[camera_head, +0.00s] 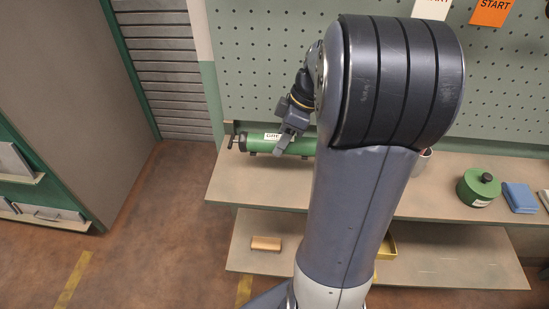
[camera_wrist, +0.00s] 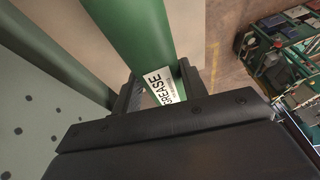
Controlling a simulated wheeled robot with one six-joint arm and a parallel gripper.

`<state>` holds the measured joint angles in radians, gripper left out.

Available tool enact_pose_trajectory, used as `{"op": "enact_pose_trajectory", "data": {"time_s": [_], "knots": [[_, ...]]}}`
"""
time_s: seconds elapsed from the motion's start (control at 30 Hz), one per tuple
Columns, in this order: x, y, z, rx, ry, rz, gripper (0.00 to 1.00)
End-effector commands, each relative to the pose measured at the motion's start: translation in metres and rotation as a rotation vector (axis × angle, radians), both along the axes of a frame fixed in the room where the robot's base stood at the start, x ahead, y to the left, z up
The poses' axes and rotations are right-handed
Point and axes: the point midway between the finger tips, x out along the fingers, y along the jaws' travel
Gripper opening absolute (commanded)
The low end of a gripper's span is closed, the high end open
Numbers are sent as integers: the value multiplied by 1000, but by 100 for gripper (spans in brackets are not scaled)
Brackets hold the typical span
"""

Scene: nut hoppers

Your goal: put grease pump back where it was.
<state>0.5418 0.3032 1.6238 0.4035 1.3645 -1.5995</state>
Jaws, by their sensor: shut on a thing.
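The grease pump is a green cylinder (camera_head: 306,146) with a white label, lying sideways over the left end of the upper shelf (camera_head: 262,188) in front of the pegboard. A dark handle shows at its left end, and its right end is hidden behind my arm. My gripper (camera_head: 284,146) reaches down onto it. In the wrist view the green barrel (camera_wrist: 135,40) passes between the two fingers of my gripper (camera_wrist: 160,92), and its label reads GREASE. My gripper is shut on it. I cannot tell whether the pump touches the shelf.
A green round can (camera_head: 478,188) and a folded blue cloth (camera_head: 520,198) stand on the upper shelf at the right. A tan block (camera_head: 266,243) and a yellow bin (camera_head: 387,246) are on the lower shelf. The pegboard (camera_head: 260,60) rises behind. The floor at left is clear.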

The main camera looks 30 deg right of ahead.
Motion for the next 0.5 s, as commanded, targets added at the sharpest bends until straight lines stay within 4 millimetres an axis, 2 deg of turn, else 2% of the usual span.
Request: {"op": "enact_pose_trajectory", "data": {"time_s": [0.13, 0.37, 0.5], "knots": [[-1, 1, -27, 4, 5, 0, 0], [0, 1, -50, 4, 2, 0, 0], [-1, 1, -70, 5, 4, 1, 0]]}}
